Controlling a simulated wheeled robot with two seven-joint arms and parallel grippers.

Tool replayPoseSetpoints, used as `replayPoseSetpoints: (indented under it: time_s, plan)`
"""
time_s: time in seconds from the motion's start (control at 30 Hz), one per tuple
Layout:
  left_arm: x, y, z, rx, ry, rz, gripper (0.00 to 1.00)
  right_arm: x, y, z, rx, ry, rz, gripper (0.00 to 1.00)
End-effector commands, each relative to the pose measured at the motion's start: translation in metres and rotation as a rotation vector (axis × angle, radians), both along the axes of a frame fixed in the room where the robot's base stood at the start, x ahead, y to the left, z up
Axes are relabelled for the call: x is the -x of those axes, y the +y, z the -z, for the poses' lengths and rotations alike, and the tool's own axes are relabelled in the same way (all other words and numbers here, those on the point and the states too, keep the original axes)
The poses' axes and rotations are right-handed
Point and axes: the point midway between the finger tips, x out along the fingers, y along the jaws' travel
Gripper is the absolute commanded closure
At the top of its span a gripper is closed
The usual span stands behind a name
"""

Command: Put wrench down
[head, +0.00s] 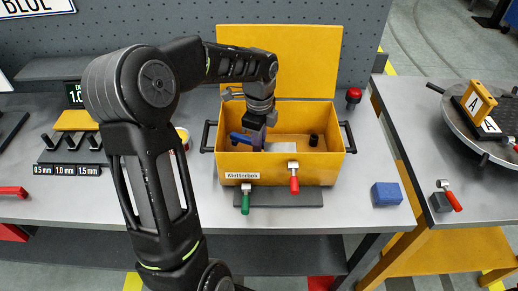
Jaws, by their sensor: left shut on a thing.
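My left gripper (258,132) reaches down from above into an open yellow toolbox (232,166) on the grey workbench. It is shut on a blue piece (239,138), which I take to be the wrench. The wrench shows only in part at the left inside of the box, and its lower end is hidden. I cannot tell whether it touches the box floor. The box lid (315,60) stands open at the back. My right gripper is not in view.
A black cylinder (313,140) is in the box's right part. A blue block (386,194) lies to the right. A turntable (490,115) stands at far right.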

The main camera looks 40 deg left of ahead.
Motion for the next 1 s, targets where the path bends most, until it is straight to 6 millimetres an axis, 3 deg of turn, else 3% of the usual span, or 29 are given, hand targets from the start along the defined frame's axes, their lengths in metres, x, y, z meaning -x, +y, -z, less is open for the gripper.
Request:
replayPoseSetpoints:
  time_s: [0.2,0.6,0.63,0.9,1.0]
  plan:
    - [0.001,0.0,0.03,0.001,0.002,-0.001,1.0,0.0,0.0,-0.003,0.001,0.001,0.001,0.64]
    - [0.0,0.0,0.037,0.0,0.001,0.0,1.0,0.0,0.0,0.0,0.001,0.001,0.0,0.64]
    - [0.001,0.0,0.037,0.001,0.002,-0.001,0.83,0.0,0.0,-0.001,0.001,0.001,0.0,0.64]
    - [0.001,0.0,0.036,0.0,0.001,0.0,0.62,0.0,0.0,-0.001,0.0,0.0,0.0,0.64]
    - [0.001,0.0,0.036,0.0,0.001,0.0,0.62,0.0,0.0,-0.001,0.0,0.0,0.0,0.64]
